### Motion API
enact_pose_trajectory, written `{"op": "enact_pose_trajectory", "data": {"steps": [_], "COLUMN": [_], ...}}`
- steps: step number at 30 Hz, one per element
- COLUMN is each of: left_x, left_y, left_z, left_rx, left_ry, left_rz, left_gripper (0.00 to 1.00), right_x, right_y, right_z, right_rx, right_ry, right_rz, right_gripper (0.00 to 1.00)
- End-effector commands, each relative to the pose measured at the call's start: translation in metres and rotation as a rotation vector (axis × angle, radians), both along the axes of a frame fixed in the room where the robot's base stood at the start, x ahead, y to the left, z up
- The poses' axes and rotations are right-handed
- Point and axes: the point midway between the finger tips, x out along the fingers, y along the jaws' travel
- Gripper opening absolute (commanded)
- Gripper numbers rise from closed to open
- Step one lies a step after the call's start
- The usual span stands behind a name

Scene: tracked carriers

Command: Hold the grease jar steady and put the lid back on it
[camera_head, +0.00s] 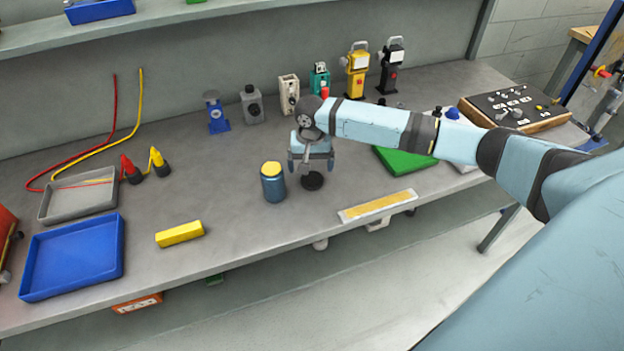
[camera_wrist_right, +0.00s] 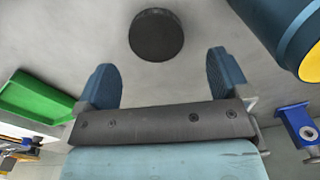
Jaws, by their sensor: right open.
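The grease jar (camera_head: 273,188) is a blue cylinder with a yellow top, standing upright on the bench. It also shows at the upper right of the right wrist view (camera_wrist_right: 276,28). The lid (camera_head: 312,181) is a dark round disc lying flat on the bench just right of the jar. It shows at the top middle of the right wrist view (camera_wrist_right: 156,35). My right gripper (camera_head: 311,162) is open and empty, just behind the lid, with its fingers (camera_wrist_right: 161,72) spread wider than the disc and apart from it. My left gripper is not in view.
A yellow block (camera_head: 180,234), a blue tray (camera_head: 72,258) and a grey tray (camera_head: 78,199) lie left. A green plate (camera_head: 405,160) and a ruler-like strip (camera_head: 377,205) lie right. Several small devices stand behind, including a blue one (camera_head: 216,114).

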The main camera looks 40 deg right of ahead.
Motion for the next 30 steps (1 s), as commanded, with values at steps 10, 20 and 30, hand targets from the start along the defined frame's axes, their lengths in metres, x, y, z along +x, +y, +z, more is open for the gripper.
{"op": "enact_pose_trajectory", "data": {"steps": [10, 20, 30], "left_x": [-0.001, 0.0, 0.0], "left_y": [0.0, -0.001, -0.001], "left_z": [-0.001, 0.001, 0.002], "left_rx": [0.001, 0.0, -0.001], "left_ry": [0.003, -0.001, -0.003], "left_rz": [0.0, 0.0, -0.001], "left_gripper": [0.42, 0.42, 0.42], "right_x": [-0.002, -0.002, -0.002], "right_y": [-0.003, -0.003, -0.003], "right_z": [-0.041, -0.041, -0.041], "right_rx": [-0.002, -0.001, -0.001], "right_ry": [0.001, 0.001, 0.001], "right_rz": [-0.001, 0.0, 0.0], "right_gripper": [0.94, 0.94, 0.42]}}
